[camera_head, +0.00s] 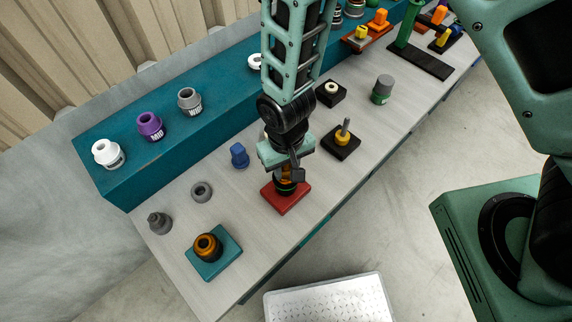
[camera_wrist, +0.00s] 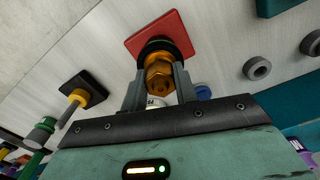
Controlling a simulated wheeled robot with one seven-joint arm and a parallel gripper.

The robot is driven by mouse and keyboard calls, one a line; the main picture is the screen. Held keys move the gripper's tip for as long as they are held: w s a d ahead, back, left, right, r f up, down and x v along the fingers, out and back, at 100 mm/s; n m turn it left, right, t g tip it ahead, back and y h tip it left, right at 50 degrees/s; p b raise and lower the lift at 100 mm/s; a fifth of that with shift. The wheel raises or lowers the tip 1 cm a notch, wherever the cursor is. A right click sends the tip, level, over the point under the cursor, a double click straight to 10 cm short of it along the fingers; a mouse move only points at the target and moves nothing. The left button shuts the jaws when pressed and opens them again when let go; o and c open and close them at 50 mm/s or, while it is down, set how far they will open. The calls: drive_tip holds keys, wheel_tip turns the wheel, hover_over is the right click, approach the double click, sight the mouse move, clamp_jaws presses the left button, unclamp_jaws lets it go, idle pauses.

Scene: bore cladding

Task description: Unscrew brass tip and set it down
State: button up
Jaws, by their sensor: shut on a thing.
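The brass tip (camera_wrist: 159,76) has a hex shape and sits on top of an orange and black fitting (camera_wrist: 166,36). The fitting stands on a red base plate (camera_head: 285,197), which also shows in the wrist view (camera_wrist: 134,40). My gripper (camera_head: 288,172) is above the red plate, pointing down, its fingers closed around the brass tip. In the wrist view my gripper's fingers (camera_wrist: 158,84) are on both sides of the tip. In the head view the gripper mostly hides the tip. I cannot tell whether the tip is still threaded in.
A teal plate with an orange and black fitting (camera_head: 207,246) lies to the front left. A grey ring (camera_head: 201,191), a grey stepped part (camera_head: 159,223) and a blue part (camera_head: 239,155) lie nearby. A black plate with a yellow-collared pin (camera_head: 343,137) is to the right. Bare bench surrounds the red plate.

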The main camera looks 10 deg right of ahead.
drive_tip(key=shift+n, duration=0.9)
drive_tip(key=shift+d+n, duration=0.1)
drive_tip(key=shift+n, duration=0.7)
drive_tip(key=o, duration=0.5)
drive_tip(key=shift+o, duration=0.2)
drive_tip(key=shift+m, duration=1.7)
